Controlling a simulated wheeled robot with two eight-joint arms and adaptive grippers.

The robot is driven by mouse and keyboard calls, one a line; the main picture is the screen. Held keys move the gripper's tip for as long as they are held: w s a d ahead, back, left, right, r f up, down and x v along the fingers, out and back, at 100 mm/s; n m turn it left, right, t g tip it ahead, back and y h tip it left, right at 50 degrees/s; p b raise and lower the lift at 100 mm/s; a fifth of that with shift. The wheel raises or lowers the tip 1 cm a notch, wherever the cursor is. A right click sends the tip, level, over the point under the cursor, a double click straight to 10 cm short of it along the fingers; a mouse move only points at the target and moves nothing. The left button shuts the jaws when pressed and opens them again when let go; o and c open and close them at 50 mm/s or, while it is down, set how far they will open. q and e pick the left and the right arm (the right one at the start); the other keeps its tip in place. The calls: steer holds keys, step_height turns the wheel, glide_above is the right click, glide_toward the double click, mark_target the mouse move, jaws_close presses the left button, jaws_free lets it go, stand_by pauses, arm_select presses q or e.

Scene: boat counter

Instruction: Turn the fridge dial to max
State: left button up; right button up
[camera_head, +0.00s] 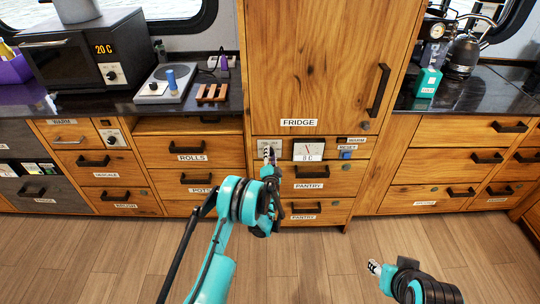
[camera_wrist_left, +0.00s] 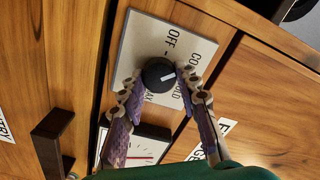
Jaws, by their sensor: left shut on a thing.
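The fridge dial (camera_wrist_left: 158,73) is a round black knob with a white mark, on a pale plate (camera_wrist_left: 143,36) lettered OFF and, partly covered, COLD. In the left wrist view its mark points right, toward the COLD lettering. My left gripper (camera_wrist_left: 160,83) is shut on the dial, one finger on each side. In the head view, my left gripper (camera_head: 268,152) is at the panel under the FRIDGE door and hides the dial. My right gripper (camera_head: 375,267) is low at the right, over the floor, away from the panel; its finger opening is unclear.
A gauge (camera_head: 308,151) reading 0 C sits right of the dial, with a blue reset button (camera_head: 346,155) beyond. The wooden fridge door (camera_head: 310,65) is above. PANTRY drawers with dark handles (camera_head: 312,174) are below. The floor in front is clear.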

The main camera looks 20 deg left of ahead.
mark_target(269, 131)
arm_select(q)
steer(key=m, duration=2.6)
steer(key=shift+a+f+m, duration=0.1)
steer(key=shift+f+m, duration=0.05)
steer(key=shift+m, duration=0.15)
stand_by(0.4)
steer(key=o, duration=1.2)
steer(key=shift+c, duration=0.2)
step_height(269, 131, up, 10)
steer(key=shift+f, duration=0.1)
